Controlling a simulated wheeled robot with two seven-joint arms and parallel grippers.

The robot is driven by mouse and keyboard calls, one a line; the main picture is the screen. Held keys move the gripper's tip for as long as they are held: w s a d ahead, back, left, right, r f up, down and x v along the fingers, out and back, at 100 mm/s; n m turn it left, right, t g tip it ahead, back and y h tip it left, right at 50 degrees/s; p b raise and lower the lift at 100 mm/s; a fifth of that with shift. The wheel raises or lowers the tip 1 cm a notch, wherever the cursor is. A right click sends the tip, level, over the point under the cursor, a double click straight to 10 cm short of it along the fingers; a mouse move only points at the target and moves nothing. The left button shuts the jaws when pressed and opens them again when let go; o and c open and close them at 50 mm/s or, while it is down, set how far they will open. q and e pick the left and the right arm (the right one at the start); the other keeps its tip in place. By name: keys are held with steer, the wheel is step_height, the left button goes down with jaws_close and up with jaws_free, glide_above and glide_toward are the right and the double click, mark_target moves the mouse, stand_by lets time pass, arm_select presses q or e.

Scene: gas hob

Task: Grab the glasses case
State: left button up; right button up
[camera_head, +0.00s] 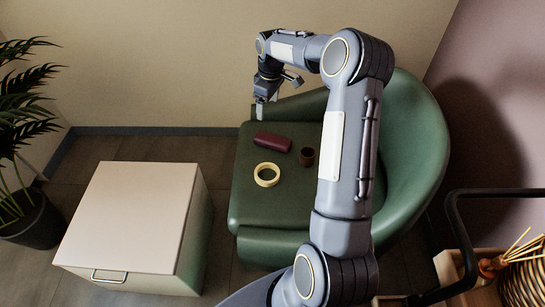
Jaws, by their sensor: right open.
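A dark red, elongated case (272,142), which looks like the glasses case, lies on the seat of the green armchair (250,205) toward its back left. My right gripper (262,108) points down near the chair's left armrest, behind the case in the picture and apart from it. It is open, and I see nothing between its fingers. The fingers are small in the picture. My left gripper is out of view.
A white cabinet (135,215) stands left of the chair. A potted plant (30,220) is at far left. A wooden tray (455,270) is at lower right.

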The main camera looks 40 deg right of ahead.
steer(key=n+g+b, duration=0.1)
steer(key=b, duration=0.3)
glide_above(275, 139)
step_height(275, 139, down, 17)
steer(key=shift+f, duration=0.1)
step_height(275, 139, down, 6)
steer(key=shift+d+r+b, duration=0.1)
steer(key=shift+r+b, duration=0.05)
steer(key=shift+b, duration=0.9)
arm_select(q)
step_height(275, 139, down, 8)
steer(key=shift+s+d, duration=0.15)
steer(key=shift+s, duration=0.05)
arm_select(e)
steer(key=c, duration=1.1)
